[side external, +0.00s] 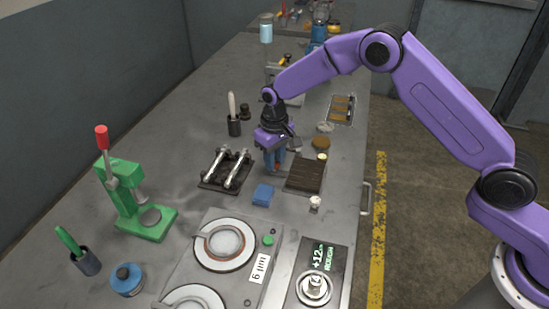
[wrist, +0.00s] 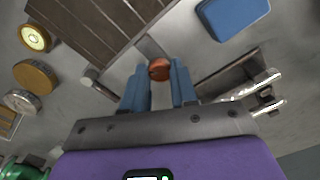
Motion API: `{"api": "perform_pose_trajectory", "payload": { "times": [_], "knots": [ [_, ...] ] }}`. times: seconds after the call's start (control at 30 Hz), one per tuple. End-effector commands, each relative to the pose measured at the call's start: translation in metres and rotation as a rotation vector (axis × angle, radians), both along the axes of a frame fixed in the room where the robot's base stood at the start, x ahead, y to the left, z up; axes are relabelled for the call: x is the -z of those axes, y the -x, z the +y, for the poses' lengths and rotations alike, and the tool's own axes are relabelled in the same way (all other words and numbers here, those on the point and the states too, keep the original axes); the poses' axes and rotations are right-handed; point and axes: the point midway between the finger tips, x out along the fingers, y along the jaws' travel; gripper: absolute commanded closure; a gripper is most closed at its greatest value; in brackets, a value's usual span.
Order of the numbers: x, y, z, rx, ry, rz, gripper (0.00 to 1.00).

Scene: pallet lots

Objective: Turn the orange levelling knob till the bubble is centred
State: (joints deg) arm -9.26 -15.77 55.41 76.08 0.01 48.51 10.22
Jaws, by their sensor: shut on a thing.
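The orange levelling knob (wrist: 159,69) shows in the wrist view as a small round reddish-orange piece between my blue fingertips. My gripper (wrist: 160,85) is shut on it, pointing down. In the side view my gripper (side external: 275,165) is at the left edge of a dark slatted plate (side external: 305,176), with a speck of orange at the fingertips. The plate also shows in the wrist view (wrist: 90,35). A round yellow-rimmed piece (wrist: 36,37), perhaps the bubble level, is at the plate's corner; it also shows in the side view (side external: 321,157). I cannot make out where any bubble sits.
A blue block (side external: 263,195) lies just in front of my gripper. A dark rack with metal rods (side external: 226,170) is to the left. A brown disc (side external: 321,143) is behind the plate. A green press (side external: 137,205) and round dials (side external: 225,245) stand nearer the camera.

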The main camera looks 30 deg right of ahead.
Motion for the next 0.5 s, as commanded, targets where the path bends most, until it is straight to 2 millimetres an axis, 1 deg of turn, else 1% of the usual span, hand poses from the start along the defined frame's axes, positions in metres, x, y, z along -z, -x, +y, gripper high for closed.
{"api": "perform_pose_trajectory", "payload": {
  "times": [0.2,0.5],
  "knots": [
    [-0.0009,0.0001,0.0002,-0.036,0.0,0.0,1.0],
    [-0.001,0.0,0.0002,-0.038,0.0,0.0,1.0]
  ]
}}
